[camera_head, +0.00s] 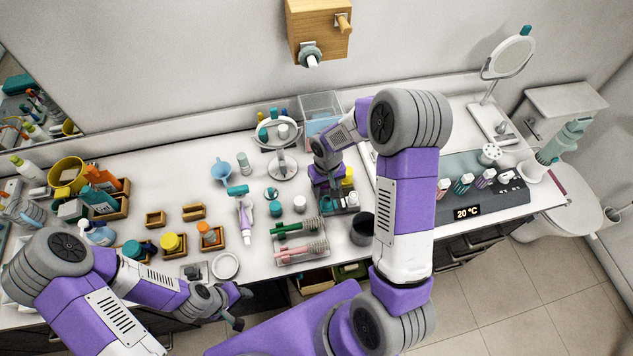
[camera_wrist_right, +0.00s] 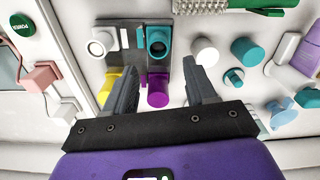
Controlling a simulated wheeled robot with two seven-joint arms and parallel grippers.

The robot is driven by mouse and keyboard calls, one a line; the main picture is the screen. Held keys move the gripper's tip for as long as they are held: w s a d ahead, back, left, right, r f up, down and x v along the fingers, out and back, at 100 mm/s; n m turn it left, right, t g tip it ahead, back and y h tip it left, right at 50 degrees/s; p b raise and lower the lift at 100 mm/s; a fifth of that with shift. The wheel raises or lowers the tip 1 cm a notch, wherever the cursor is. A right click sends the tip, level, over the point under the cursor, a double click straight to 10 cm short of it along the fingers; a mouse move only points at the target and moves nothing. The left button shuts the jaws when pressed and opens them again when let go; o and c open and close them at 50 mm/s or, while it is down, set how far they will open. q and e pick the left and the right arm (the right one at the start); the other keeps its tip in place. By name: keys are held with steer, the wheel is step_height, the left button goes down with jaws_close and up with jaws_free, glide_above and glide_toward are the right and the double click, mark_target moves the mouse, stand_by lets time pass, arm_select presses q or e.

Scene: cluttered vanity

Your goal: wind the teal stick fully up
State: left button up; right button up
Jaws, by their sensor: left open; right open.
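A teal round tube (camera_wrist_right: 155,42), which looks like the teal stick, stands in a dark grey holder (camera_wrist_right: 128,30) in the right wrist view. Its top looks open with a dark inside. A white ring-topped piece (camera_wrist_right: 102,42), a yellow piece (camera_wrist_right: 112,82) and a purple piece (camera_wrist_right: 158,90) are at the same holder. My right gripper (camera_wrist_right: 158,75) is open above the holder, its fingers either side of the purple piece; I cannot tell whether they touch anything. My left gripper (camera_head: 242,308) is open and empty near the counter's front edge.
Close to the holder are a white cylinder (camera_wrist_right: 205,52), a teal cap (camera_wrist_right: 245,50), a rack with green and pink brushes (camera_head: 300,240) and a dark cup (camera_head: 363,228). A round mirror (camera_head: 277,134) stands behind. Wooden boxes and bottles crowd the left.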

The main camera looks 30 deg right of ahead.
mark_target(327, 199)
steer(key=shift+s+f, duration=0.3)
steer(key=shift+f, duration=0.2)
steer(key=shift+s+f, duration=0.3)
steer(key=shift+f, duration=0.2)
arm_select(q)
steer(key=shift+s+r, duration=0.2)
steer(key=shift+s, duration=0.25)
arm_select(e)
steer(key=shift+w+f, duration=0.1)
steer(key=shift+f, duration=2.45)
jaws_close()
